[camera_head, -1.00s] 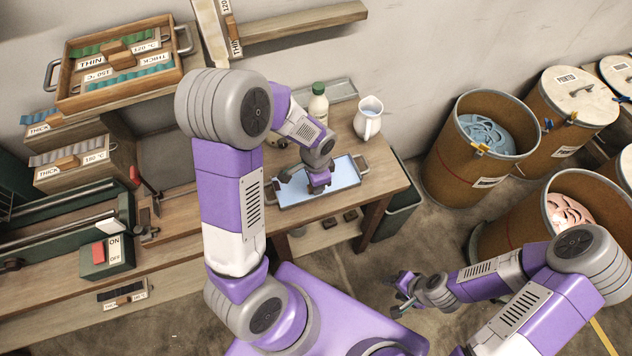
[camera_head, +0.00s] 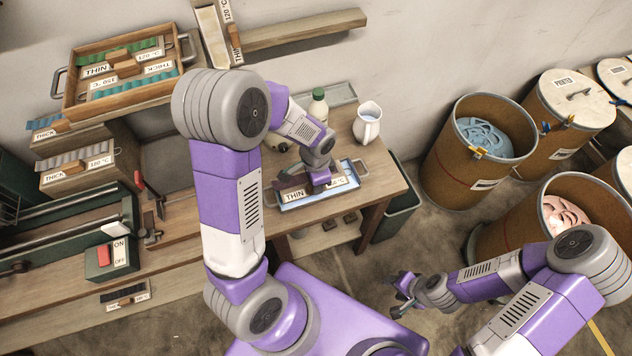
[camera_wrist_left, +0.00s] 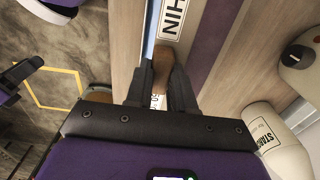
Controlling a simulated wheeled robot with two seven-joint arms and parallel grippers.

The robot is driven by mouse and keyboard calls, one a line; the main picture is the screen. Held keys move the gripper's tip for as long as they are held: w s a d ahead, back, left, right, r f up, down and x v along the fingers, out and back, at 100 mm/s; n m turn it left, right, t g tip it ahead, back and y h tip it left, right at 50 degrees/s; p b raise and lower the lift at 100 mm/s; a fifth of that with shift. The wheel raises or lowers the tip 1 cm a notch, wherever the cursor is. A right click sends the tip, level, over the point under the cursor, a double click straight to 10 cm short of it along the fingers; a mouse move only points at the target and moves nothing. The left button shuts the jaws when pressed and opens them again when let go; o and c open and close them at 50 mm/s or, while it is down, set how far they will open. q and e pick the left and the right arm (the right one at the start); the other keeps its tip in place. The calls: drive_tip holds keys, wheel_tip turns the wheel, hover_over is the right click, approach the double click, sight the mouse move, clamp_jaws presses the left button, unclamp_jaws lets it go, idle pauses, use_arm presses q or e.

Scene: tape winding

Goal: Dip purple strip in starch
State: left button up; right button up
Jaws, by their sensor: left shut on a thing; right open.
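The purple strip (camera_wrist_left: 217,45) is a long dark purple band with a wooden handle (camera_wrist_left: 163,70) and white labels, one reading THIN. My left gripper (camera_wrist_left: 160,95) is shut on its handle. In the head view the labelled strip (camera_head: 294,195) lies lengthwise over the starch tray (camera_head: 268,199), covering most of the pale blue liquid. I cannot tell how deep it sits in it. My left gripper (camera_head: 318,186) hides its middle. My right gripper (camera_head: 401,291) is open and empty, away from the bench over the floor.
A green-capped bottle (camera_head: 318,106) and a white jug (camera_head: 368,122) stand behind the tray; a bottle with a partly visible label (camera_wrist_left: 268,132) shows at the wrist. A wooden tray of strips (camera_head: 70,105) is at upper left. Drums (camera_head: 455,170) stand right of the bench.

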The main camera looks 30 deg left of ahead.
use_arm(q)
drive_tip(key=shift+r+p, duration=1.3)
drive_tip(key=shift+r, duration=0.4)
drive_tip(key=shift+r, duration=0.15)
idle(0.5)
wheel_tip(320, 180, up, 5)
drive_tip(key=p, duration=0.4)
